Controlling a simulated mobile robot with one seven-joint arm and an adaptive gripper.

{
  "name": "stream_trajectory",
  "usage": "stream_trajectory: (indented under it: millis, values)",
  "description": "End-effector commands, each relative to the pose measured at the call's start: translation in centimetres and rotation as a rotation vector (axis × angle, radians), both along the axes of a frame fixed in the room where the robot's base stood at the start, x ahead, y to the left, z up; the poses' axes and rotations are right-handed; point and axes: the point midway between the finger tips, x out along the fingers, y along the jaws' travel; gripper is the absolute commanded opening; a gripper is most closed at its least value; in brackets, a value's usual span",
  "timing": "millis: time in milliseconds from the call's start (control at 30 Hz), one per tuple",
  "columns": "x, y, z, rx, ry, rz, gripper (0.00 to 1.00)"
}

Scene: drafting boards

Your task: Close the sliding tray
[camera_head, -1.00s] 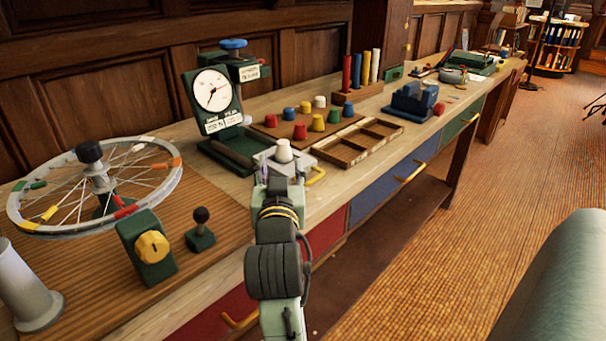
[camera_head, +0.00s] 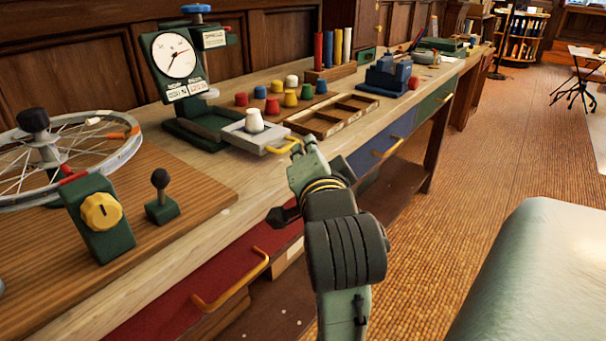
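The sliding tray (camera_head: 243,139) is a pale grey plate sticking out in front of the green base of a dial stand (camera_head: 183,85). A white tapered piece (camera_head: 254,121) stands upright on it. A yellow handle (camera_head: 281,147) is on its right front edge. My gripper (camera_head: 304,146) is at the end of my arm, just right of the handle and close to it in the picture. I cannot tell whether it touches the handle. Its fingers are seen from behind and are partly hidden, so their opening is unclear.
A wooden divided box (camera_head: 322,126) and several coloured pegs lie behind the tray. A spoked wheel (camera_head: 132,151), a yellow-knobbed green box (camera_head: 100,211) and a small lever (camera_head: 161,198) stand to the left. A red drawer (camera_head: 183,297) is below the bench edge.

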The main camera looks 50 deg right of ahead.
Motion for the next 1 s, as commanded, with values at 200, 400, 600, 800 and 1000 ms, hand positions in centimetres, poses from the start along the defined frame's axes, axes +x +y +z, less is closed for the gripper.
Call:
stream_trajectory:
  millis: [200,400,600,800,1000]
  values:
    - [-5.0,0.7,-1.4,0.287,-0.195,-0.042,0.00]
    - [-6.0,1.0,-1.2,0.366,-0.245,-0.051,0.00]
    - [-5.4,0.6,-0.8,0.364,-0.253,-0.045,0.00]
    - [-4.5,0.0,-1.0,0.364,-0.251,-0.045,0.00]
    - [-3.7,-0.8,-1.2,0.375,-0.240,-0.050,0.00]
